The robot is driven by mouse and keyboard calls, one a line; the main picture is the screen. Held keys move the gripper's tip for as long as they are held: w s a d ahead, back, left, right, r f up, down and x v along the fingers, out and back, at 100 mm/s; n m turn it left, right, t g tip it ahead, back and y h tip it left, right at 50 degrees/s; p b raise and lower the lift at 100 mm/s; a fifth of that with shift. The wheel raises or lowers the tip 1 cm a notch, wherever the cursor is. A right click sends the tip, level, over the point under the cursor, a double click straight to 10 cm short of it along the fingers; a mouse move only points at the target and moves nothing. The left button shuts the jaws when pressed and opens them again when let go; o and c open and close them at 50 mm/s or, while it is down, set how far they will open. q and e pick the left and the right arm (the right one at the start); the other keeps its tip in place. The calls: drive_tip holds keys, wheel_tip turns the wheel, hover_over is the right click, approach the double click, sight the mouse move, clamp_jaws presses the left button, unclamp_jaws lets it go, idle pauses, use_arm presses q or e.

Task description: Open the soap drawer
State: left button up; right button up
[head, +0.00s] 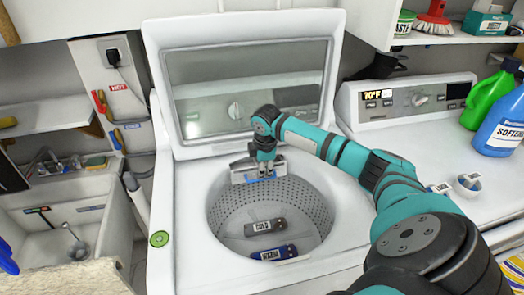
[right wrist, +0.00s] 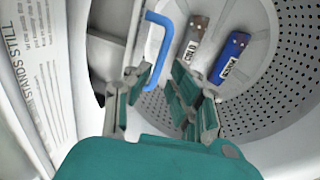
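The soap drawer (head: 240,176) is a grey box at the back rim of the open washer's drum, with a blue bar handle (head: 262,180) on its front. In the right wrist view the blue handle (right wrist: 157,60) stands out from the grey drawer (right wrist: 104,52). My right gripper (head: 264,182) reaches down at the drawer from above. Its fingers (right wrist: 158,90) are apart, and the handle's near end shows in the gap between them. I cannot tell whether either finger touches it. The gripper partly hides the drawer in the head view. My left gripper is not in view.
A grey COLD tag (head: 265,228) and a blue tag (head: 274,253) lie in the drum (head: 235,215). The raised glass lid (head: 245,85) stands behind the gripper. A control panel (head: 415,100) and detergent bottles (head: 500,122) are at right, a sink (head: 60,225) at left.

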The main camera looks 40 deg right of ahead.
drive_tip(key=f, duration=0.3)
drive_tip(key=shift+w+d+f, duration=0.15)
drive_tip(key=shift+w+f, duration=0.1)
drive_tip(key=shift+w, duration=0.05)
drive_tip(key=shift+f, duration=0.25)
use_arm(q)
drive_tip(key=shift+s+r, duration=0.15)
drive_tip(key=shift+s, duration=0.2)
use_arm(e)
clamp_jaws()
